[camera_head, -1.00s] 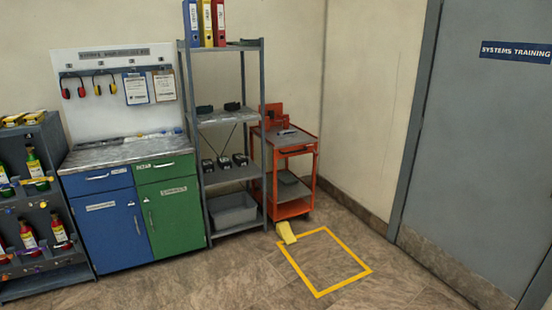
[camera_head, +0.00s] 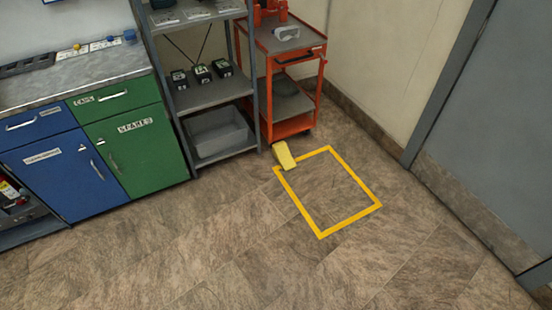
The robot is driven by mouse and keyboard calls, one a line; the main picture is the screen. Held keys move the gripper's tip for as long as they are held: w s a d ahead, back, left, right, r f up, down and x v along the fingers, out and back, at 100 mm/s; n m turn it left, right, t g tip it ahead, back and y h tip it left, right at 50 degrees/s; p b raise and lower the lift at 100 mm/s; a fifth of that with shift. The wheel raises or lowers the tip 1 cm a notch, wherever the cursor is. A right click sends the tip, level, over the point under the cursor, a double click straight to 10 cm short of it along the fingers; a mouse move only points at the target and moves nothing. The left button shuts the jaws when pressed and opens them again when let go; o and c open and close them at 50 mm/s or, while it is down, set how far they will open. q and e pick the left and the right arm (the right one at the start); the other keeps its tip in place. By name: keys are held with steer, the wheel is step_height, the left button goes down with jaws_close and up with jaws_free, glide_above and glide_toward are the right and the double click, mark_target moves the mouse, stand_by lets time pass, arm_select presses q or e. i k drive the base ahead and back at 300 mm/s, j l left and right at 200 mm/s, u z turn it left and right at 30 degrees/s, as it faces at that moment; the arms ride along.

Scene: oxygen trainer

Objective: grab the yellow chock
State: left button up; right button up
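The yellow chock (camera_head: 284,156) is a small wedge on the floor in the head view. It lies at the far left corner of a yellow square outline (camera_head: 351,216) marked on the floor, in front of the orange cart. Neither of my grippers shows in this view.
An orange cart (camera_head: 291,129) stands behind the chock. To its left are a grey shelf unit (camera_head: 215,95) with a grey bin (camera_head: 215,133) and a blue and green cabinet (camera_head: 138,150). A grey door (camera_head: 502,140) is at the right. The floor in front is clear.

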mark_target(281, 152)
steer(key=i+z, duration=0.1)
steer(key=i, duration=0.45)
steer(key=i+l+u, duration=0.15)
steer(key=i+l, duration=0.3)
steer(key=i, duration=0.2)
steer(key=i+l+u, duration=0.1)
steer(key=i+l, duration=0.4)
steer(key=i, duration=0.1)
